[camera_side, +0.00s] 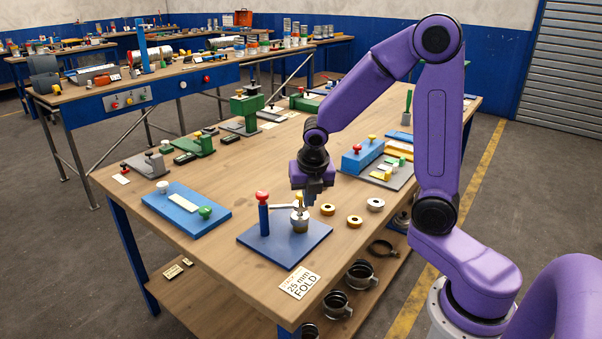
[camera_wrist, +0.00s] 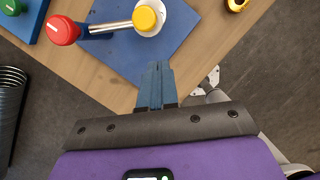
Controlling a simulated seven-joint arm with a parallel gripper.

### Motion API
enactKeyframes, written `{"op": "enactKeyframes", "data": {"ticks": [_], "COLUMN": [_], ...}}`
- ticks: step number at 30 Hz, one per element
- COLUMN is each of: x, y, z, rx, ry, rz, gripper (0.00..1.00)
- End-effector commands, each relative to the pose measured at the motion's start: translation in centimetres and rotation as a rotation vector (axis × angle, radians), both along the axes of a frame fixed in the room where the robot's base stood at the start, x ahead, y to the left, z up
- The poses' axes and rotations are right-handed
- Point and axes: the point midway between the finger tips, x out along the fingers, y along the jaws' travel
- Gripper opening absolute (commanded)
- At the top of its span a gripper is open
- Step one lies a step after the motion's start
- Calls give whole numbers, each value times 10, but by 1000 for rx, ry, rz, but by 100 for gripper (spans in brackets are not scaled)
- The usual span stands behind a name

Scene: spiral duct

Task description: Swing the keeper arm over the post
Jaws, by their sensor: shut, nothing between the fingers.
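A blue base plate (camera_side: 290,250) lies on the wooden bench. A tall blue post (camera_side: 264,220) with a red knob (camera_side: 262,196) stands on its left side. A shorter metal post (camera_side: 300,220) with a yellow knob (camera_side: 299,198) stands to the right. A silver bar (camera_wrist: 110,26), seemingly the keeper arm, spans between the yellow knob (camera_wrist: 145,18) and the red knob (camera_wrist: 62,30). I cannot tell which end it pivots on. My gripper (camera_side: 310,196) is above the plate, close to the yellow knob in the side view. Its fingers (camera_wrist: 156,68) are together and empty, apart from the bar.
Loose rings (camera_side: 354,221) lie right of the plate. A blue fixture with a green knob (camera_side: 187,208) is to the left. A 25 mm FOLD card (camera_side: 300,282) lies near the front edge. Blue and grey fixtures (camera_side: 362,156) stand behind to the right.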

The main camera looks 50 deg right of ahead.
Motion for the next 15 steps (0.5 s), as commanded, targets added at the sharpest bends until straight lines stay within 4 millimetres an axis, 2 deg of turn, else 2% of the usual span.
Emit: {"op": "enactKeyframes", "data": {"ticks": [1,9,15], "x": [0,-11,-18], "y": [2,11,17], "z": [11,57,84], "rx": [2,3,1], "ry": [-10,-9,-5], "rz": [-1,1,2], "gripper": [0,0,0]}}
